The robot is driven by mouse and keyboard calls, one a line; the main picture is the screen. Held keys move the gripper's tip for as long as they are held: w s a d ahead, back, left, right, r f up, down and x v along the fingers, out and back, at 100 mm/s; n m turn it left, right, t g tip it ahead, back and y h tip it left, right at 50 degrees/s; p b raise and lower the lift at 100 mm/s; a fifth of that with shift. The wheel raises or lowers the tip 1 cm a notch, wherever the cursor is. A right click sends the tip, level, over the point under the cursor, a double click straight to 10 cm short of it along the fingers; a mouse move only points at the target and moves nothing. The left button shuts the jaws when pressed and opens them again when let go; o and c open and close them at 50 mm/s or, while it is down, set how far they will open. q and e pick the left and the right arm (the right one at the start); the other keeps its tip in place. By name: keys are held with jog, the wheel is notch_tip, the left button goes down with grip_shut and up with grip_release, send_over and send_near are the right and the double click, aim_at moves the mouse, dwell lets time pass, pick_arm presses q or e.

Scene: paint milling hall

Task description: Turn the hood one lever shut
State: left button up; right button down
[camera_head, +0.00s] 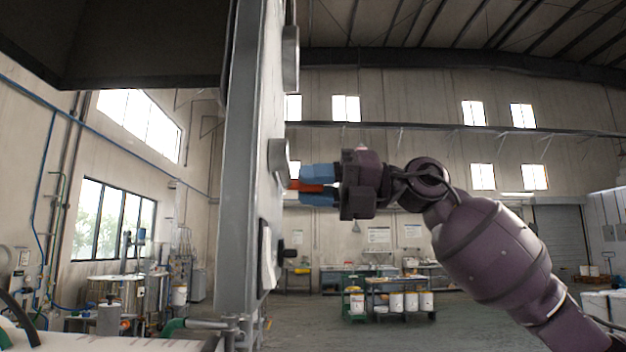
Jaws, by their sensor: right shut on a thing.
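An orange-red lever (308,186) sticks out to the right from a round grey fitting (279,160) on the side of a tall grey panel (240,180). My right gripper (304,186) comes in from the right, with one blue finger above the lever and one below it. It is shut on the lever. The fingertips hide part of the lever, and I cannot tell its exact angle. My left gripper is not in view.
A white plate (266,255) and a black knob (290,253) are lower down. A dark canopy (120,40) hangs at upper left. A cart with white buckets (400,298) stands far behind, past open floor.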

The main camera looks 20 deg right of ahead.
jog(key=shift+f, duration=0.2)
jog(key=c, duration=0.9)
grip_release()
jog(key=b+v, duration=0.1)
jog(key=v, duration=1)
jog(key=shift+b, duration=0.4)
jog(key=shift+a+r, duration=0.1)
